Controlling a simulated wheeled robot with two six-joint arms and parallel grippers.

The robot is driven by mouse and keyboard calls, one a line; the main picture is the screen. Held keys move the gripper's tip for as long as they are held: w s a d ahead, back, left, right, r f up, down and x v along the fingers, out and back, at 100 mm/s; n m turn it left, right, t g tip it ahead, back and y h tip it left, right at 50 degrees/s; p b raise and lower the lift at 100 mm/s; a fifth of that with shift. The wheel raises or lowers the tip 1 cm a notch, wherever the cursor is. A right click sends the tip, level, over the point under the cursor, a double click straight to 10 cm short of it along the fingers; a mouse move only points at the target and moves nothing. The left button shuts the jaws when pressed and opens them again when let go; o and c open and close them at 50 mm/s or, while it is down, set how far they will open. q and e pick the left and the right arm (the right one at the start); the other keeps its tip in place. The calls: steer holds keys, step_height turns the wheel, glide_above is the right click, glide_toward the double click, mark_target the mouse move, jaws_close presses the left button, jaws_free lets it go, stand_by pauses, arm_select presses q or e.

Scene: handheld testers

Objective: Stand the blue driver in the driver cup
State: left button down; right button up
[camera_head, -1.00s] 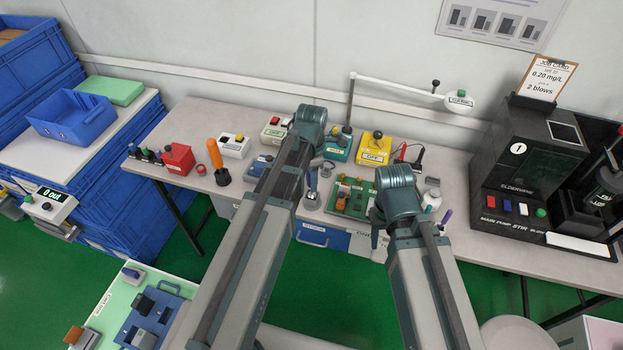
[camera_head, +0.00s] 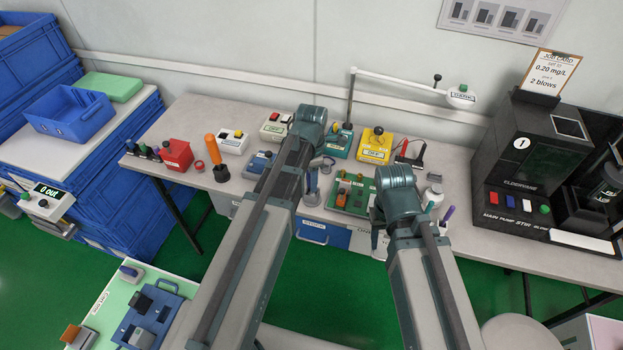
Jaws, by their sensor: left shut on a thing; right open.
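A small blue upright piece (camera_head: 312,181), which looks like the blue driver's handle, shows just right of my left forearm. It stands over a small grey cup-like holder (camera_head: 311,198) on the bench; I cannot tell whether the driver is inside it or only above it. My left gripper (camera_head: 324,165) is at the top of this piece, shut, apparently on the blue driver; my own wrist hides most of the grip. My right gripper (camera_head: 377,215) is open, beside the green board's right edge, largely hidden by its wrist.
A green board (camera_head: 342,207) with parts lies between my arms. An orange driver (camera_head: 212,149) stands in a dark base at left. A yellow box (camera_head: 374,149) and teal box (camera_head: 338,147) stand behind. A white bottle (camera_head: 433,195) and purple-handled item (camera_head: 448,214) are right.

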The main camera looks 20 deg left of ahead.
arm_select(q)
steer(key=shift+c, duration=2.3)
jaws_free()
step_height(320, 180, up, 14)
steer(key=p, duration=1.4)
steer(key=shift+f, duration=0.1)
steer(key=shift+s+d+m, duration=0.2)
steer(key=shift+m, duration=0.1)
steer(key=s+d+m, duration=0.5)
steer(key=s+m, duration=0.2)
steer(key=m, duration=0.7)
steer(key=s+d+m+y, duration=0.1)
steer(key=s+d+m, duration=0.4)
steer(key=m, duration=0.9)
steer(key=shift+s, duration=0.9)
